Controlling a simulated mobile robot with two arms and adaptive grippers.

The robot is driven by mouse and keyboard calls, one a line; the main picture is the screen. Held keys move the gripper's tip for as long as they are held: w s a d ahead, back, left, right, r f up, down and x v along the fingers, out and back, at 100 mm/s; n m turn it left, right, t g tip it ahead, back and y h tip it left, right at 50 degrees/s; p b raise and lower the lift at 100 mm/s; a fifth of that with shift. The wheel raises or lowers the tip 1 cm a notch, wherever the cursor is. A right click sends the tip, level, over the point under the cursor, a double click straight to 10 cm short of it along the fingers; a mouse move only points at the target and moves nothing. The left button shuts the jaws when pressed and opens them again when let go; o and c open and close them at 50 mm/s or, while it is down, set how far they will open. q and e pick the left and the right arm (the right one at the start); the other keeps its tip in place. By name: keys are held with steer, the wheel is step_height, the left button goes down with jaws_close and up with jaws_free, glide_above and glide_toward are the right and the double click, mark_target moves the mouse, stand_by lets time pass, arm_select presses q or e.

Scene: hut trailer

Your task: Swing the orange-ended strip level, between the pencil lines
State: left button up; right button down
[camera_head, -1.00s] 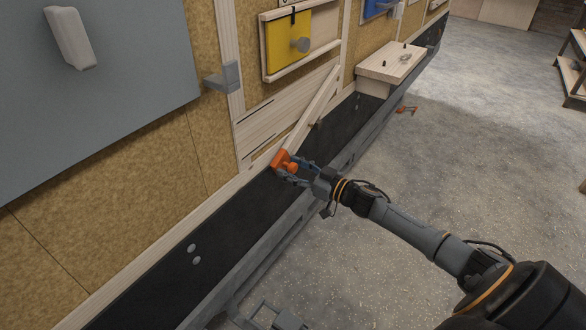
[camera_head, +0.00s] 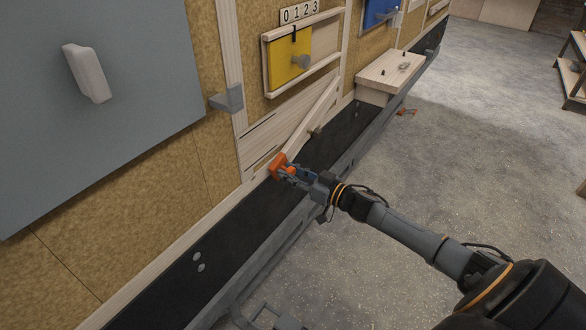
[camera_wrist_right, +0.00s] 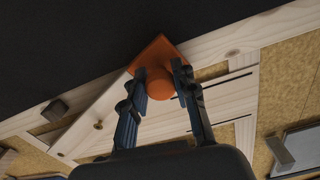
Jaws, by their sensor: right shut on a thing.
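The pale wooden strip (camera_head: 313,117) slants on the wall, its orange end (camera_head: 277,164) low at the left and its other end up at the right. My right gripper (camera_head: 292,173) is shut on the knob of the orange end. In the right wrist view, the fingers (camera_wrist_right: 162,95) stand on both sides of the round orange knob (camera_wrist_right: 160,84), in front of the orange plate (camera_wrist_right: 153,57). Two dark pencil lines (camera_wrist_right: 225,78) show on the pale board beside it; the orange end is below them on the wall. My left gripper is not in view.
A grey bracket (camera_head: 228,99) sticks out left of the board. A yellow panel (camera_head: 289,60) is above and a small wooden shelf (camera_head: 390,71) to the right. A black band and ledge (camera_head: 220,235) run below.

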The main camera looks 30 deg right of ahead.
steer(key=r+m+p, duration=0.1)
steer(key=r+p, duration=0.3)
steer(key=a+r+m+p, duration=0.1)
steer(key=r+p, duration=0.2)
steer(key=p, duration=0.1)
steer(key=a+r+m+p, duration=0.1)
steer(key=r+m+p, duration=0.1)
steer(key=r+p, duration=0.1)
steer(key=shift+s+r+p, duration=0.35)
steer(key=shift+r+p, duration=0.05)
steer(key=shift+r, duration=0.45)
steer(key=c, duration=1)
jaws_free()
steer(key=shift+f, duration=0.1)
steer(key=v, duration=1.2)
